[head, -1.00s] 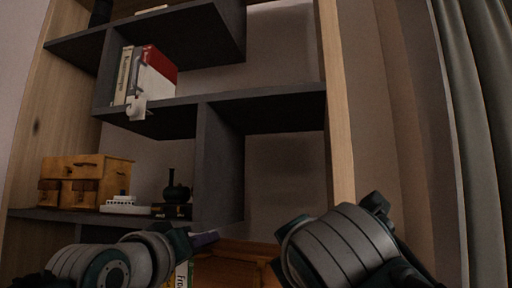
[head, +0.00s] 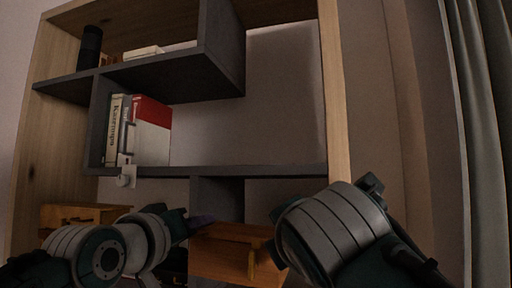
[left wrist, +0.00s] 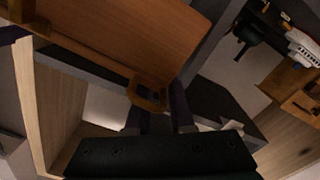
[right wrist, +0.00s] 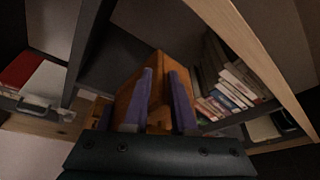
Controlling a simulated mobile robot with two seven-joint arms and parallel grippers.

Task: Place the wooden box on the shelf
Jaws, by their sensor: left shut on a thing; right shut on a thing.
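The wooden box (head: 225,250) is orange-brown with a handle and is held up between my two arms, in front of the lower part of the shelf unit (head: 338,110). My left gripper (head: 200,222) is shut on the box's left side. In the left wrist view its fingers (left wrist: 160,118) close at a handle on the box (left wrist: 130,35). My right gripper's fingers are hidden behind its arm in the head view. In the right wrist view the right gripper (right wrist: 160,90) is shut on the box (right wrist: 138,85) between its purple fingers.
Books (head: 150,130) stand on the middle board (head: 250,171), left of a wide empty bay. A small wooden drawer chest (head: 75,216) is below at left. The right wrist view shows several books (right wrist: 230,85). A curtain (head: 485,120) hangs at right.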

